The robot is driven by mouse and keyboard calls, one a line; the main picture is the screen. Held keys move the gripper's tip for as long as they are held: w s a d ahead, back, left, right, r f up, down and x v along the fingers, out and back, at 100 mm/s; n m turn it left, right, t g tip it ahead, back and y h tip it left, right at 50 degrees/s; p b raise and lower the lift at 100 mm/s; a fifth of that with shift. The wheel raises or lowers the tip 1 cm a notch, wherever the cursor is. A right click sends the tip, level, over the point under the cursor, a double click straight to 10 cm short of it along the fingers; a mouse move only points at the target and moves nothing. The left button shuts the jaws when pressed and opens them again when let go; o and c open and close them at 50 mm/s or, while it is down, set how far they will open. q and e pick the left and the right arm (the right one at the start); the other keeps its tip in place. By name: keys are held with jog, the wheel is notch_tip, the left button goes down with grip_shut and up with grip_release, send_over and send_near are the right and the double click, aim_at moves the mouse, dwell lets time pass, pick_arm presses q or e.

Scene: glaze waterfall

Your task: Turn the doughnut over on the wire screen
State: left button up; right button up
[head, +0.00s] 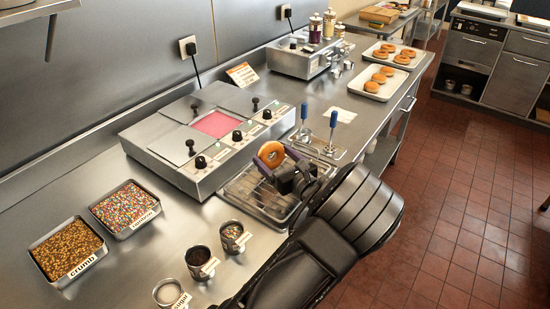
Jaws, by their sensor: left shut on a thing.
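The doughnut (271,149) is a golden-brown ring, tipped up steeply with its hole facing me. My left gripper (268,163) is shut on it and holds it at the screen's back part. The wire screen (240,189) is a metal rack in a shallow tray on the counter, in front of the glazing unit. My gripper and arm hide much of the screen's right side. I cannot tell whether the doughnut's lower edge touches the wires. My right gripper is not in view.
The glazing unit (165,144) with a pink pool stands behind the screen. Blue-handled tools (304,113) stand in a tray to the right. Crumb (66,248) and rainbow (125,208) trays and small cups (199,260) are at the left. Doughnut trays (378,91) lie farther back.

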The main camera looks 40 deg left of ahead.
pick_arm(q)
jog(key=shift+f, duration=0.1)
jog(key=o, duration=1.3)
jog(key=shift+d, duration=0.15)
jog(key=shift+f+p+v, duration=0.1)
jog(key=shift+p+v, duration=0.45)
jog(key=shift+v, duration=1.05)
jog(key=shift+f+p+v, duration=0.15)
jog(key=shift+p+v, duration=0.35)
jog(key=shift+v, duration=1.05)
jog(key=shift+s+d, duration=0.2)
jog(key=shift+d, duration=0.2)
